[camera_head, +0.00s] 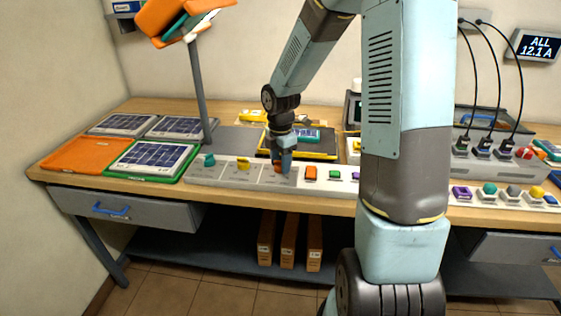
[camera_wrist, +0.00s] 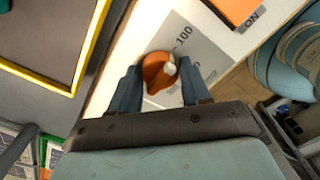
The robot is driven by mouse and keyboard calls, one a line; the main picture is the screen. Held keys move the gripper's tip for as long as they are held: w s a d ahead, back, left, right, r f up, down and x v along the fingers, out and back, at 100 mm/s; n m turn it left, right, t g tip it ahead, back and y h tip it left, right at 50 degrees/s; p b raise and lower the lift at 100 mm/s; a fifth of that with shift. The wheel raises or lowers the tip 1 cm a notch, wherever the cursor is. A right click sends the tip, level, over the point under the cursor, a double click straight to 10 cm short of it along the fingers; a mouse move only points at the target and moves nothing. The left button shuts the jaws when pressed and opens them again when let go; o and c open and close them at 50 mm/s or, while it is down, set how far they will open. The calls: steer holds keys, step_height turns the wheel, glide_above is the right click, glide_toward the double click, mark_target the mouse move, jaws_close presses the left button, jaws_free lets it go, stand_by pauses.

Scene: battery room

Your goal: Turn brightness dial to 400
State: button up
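An orange dial (camera_head: 277,168) sits on the pale control strip (camera_head: 226,172) along the front of the bench. In the wrist view the orange dial (camera_wrist: 157,73) has a small white mark on it, and "100" is printed beside it; another number is partly covered. My gripper (camera_head: 283,168) points down over this dial. In the wrist view my gripper's two fingers (camera_wrist: 160,88) stand apart, one on each side of the dial, with a narrow gap visible on the right. Two more knobs, teal (camera_head: 209,160) and yellow (camera_head: 243,163), sit to the left. Their printed labels are too small to read.
An orange switch (camera_head: 310,173) labelled "ON" in the wrist view stands close to the right. A yellow-edged dark tray (camera_head: 325,155) lies behind the gripper. A lamp post (camera_head: 200,90) rises to the left. Solar panels (camera_head: 150,158) lie at the left.

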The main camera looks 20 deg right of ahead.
steer(key=c, duration=0.6)
